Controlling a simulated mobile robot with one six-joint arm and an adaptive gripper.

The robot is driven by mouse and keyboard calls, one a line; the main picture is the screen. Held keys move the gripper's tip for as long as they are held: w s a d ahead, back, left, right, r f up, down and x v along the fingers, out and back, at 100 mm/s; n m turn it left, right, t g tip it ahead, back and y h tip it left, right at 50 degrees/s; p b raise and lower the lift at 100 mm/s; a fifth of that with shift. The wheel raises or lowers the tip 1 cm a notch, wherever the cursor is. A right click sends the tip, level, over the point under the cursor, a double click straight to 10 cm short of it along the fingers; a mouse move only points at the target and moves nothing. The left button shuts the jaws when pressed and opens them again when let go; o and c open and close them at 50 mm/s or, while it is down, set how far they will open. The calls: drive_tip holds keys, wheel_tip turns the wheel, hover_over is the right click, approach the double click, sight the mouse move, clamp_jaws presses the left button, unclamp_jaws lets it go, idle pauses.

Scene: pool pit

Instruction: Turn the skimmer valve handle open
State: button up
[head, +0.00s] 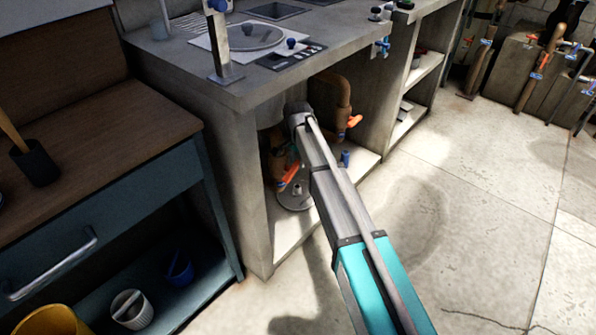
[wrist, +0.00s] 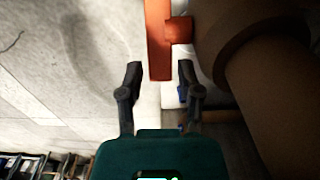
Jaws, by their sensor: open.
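An orange valve handle (wrist: 158,38) shows in the wrist view as an upright bar with a short stub to its right, beside a thick brown pipe (wrist: 275,75). My gripper (wrist: 160,70) is open around the bar's lower end in the picture. A gap shows on both sides, and I cannot tell the depth between them. In the head view, one orange handle (head: 290,174) sits low left of my arm and another orange handle (head: 354,121) sits right of it. I cannot tell which is the skimmer valve's. My gripper is hidden by my arm there.
The concrete counter (head: 180,75) overhangs the cabinet opening, with its side wall (head: 240,190) close left of my arm. A blue-topped fitting (head: 346,158) stands on the cabinet floor. The concrete floor (head: 470,210) at right is clear. A blue drawer unit (head: 120,215) stands left.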

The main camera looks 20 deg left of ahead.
drive_tip(key=shift+f+b, duration=1.15)
drive_tip(key=shift+f, duration=0.25)
clamp_jaws()
